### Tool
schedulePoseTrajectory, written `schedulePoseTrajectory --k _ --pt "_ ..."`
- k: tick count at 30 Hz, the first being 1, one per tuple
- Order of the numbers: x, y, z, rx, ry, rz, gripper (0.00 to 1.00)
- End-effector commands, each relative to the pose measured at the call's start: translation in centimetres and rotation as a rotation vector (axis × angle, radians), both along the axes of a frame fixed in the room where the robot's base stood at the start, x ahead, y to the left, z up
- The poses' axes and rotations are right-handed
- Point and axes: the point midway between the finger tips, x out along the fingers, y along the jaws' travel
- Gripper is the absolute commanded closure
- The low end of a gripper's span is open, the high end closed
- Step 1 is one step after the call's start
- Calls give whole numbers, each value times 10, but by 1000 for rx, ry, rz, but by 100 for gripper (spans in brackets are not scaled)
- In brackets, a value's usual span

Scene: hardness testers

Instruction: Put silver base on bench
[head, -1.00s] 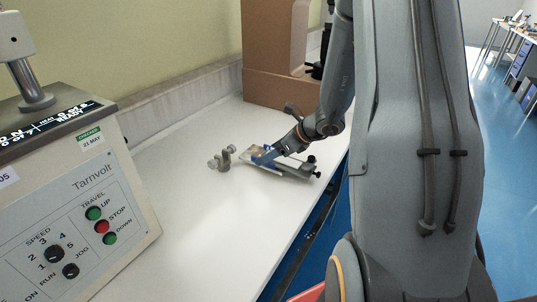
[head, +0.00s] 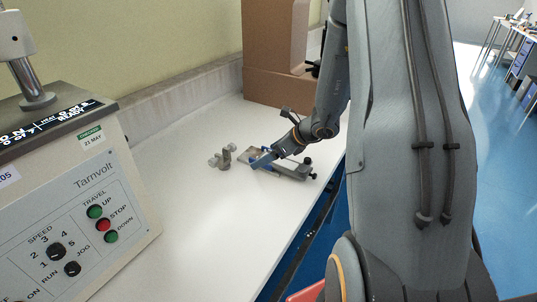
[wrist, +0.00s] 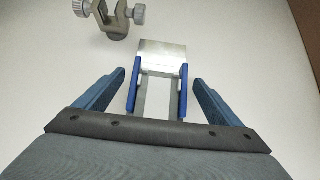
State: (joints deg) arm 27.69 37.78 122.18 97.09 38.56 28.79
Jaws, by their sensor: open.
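The silver base (head: 290,171) is a flat metal piece with dark knobs at its right end. It appears to lie flat on the white bench (head: 200,225), near the bench's right edge. In the wrist view its bright plate (wrist: 163,55) lies just ahead of and between the blue finger pads. My gripper (head: 264,158) is open and low over the base. In the wrist view my gripper (wrist: 157,82) has one finger on each side of the base. I cannot tell whether the pads touch it. The gripper's wrist hides part of the base in the head view.
A small grey clamp with round knobs (head: 222,158) stands left of the base; it also shows in the wrist view (wrist: 116,20). A Tarnvolt tester (head: 75,200) fills the left front. A brown machine (head: 272,60) stands behind. White bench between is clear.

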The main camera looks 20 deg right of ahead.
Motion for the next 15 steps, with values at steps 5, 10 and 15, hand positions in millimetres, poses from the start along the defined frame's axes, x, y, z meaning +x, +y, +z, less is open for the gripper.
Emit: schedulePoseTrajectory --k 5,10,15 --pt "-3 -3 8 -1 -2 -2 11" --pt "-20 -15 29 -2 -4 -3 11" --pt "-41 -29 54 -2 -4 -3 11"
